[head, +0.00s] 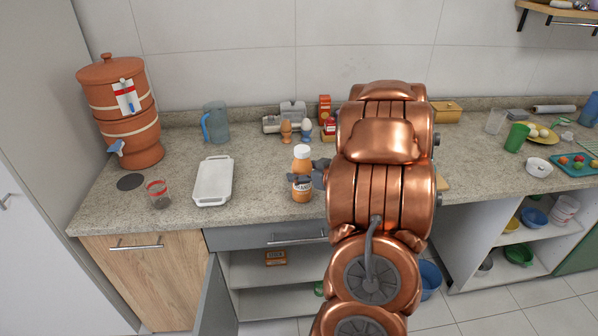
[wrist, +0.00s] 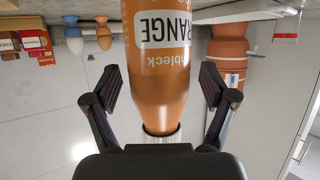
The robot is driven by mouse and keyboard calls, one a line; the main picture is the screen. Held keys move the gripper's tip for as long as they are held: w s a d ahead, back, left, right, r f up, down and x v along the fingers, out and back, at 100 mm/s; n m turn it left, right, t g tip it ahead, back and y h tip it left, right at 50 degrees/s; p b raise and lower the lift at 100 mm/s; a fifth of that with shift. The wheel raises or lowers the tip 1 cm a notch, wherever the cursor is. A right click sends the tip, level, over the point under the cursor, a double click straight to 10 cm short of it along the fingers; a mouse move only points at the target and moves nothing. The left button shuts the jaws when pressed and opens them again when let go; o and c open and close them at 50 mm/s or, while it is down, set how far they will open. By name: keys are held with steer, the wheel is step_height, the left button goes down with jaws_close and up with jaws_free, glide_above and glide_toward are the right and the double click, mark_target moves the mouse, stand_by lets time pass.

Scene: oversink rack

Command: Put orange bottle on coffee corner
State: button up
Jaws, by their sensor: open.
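The orange bottle (head: 302,189) with a white cap stands upright on the counter near its front edge, left of my arm. My gripper (head: 305,179) is at the bottle, with dark fingers near its upper body. In the wrist view, which is upside down, the bottle (wrist: 160,62) fills the gap between the spread fingers of my gripper (wrist: 162,92), with visible space on both sides. The gripper is open. I cannot tell which part of the counter is the coffee corner; my arm hides part of the counter.
A white tray (head: 213,182) and a red-rimmed glass (head: 158,194) lie left of the bottle. A clay water dispenser (head: 122,115) and blue pitcher (head: 216,124) stand farther back. Egg cups (head: 306,130) are behind the bottle. A green cup (head: 516,138) stands at right.

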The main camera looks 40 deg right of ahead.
steer(key=d+b+v, duration=0.1)
steer(key=v, duration=0.8)
step_height(320, 180, up, 4)
steer(key=w+m+g+h, duration=0.1)
steer(key=w+g+h, duration=0.1)
steer(key=g+h, duration=0.35)
steer(key=s+a+g+y, duration=0.2)
steer(key=s+a, duration=0.5)
steer(key=a, duration=0.5)
steer(key=s+a+f+n+g+y, duration=0.1)
steer(key=s+a+g, duration=0.3)
steer(key=s+a, duration=0.4)
steer(key=s+a+f+g+y, duration=0.1)
steer(key=s+a+g+y, duration=0.2)
steer(key=s+a, duration=0.5)
steer(key=a+g, duration=0.1)
steer(key=a, duration=0.7)
steer(key=shift+n, duration=0.4)
steer(key=shift+y, duration=0.25)
